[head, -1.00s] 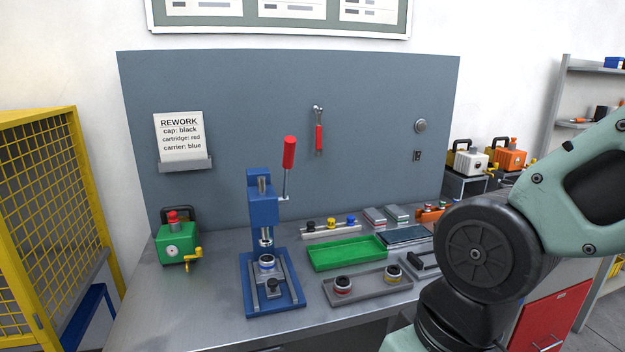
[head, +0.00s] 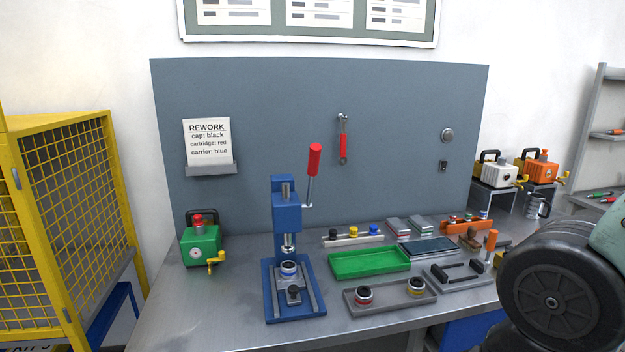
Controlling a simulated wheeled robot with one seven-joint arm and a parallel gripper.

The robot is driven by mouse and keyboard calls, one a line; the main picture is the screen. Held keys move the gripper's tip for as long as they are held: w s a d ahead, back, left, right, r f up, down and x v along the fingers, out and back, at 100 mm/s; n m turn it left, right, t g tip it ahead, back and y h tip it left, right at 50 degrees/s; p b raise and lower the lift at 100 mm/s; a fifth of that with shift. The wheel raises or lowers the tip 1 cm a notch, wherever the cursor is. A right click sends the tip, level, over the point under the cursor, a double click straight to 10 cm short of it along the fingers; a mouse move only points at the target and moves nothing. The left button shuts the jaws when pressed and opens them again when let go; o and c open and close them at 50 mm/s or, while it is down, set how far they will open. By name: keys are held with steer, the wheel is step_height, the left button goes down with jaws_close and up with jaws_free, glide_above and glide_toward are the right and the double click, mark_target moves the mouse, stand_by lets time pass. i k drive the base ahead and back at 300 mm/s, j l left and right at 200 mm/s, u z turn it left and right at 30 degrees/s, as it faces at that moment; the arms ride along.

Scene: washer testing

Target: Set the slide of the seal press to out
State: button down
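The blue seal press (head: 286,207) stands upright on the metal bench, left of the middle. Its red-tipped lever (head: 314,162) points up at the right side of its column. The slide (head: 293,293) sits low on the press's blue base between two rails, with a dark knob at its front. A ringed round part (head: 288,269) sits behind the knob, below the ram. My gripper is not in view; only parts of my arm show at the lower right, apart from the press.
A green tray (head: 369,263) and a grey tray (head: 391,297) with two round parts lie right of the press. A green pump-like unit (head: 200,245) stands to its left. A yellow mesh cage (head: 66,220) borders the bench. Bare bench lies in front of the press.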

mark_target(291, 287)
steer(key=i+j+u, duration=0.25)
steer(key=i, duration=0.15)
steer(key=i+j+u, duration=0.3)
steer(key=i, duration=0.15)
steer(key=l, duration=0.1)
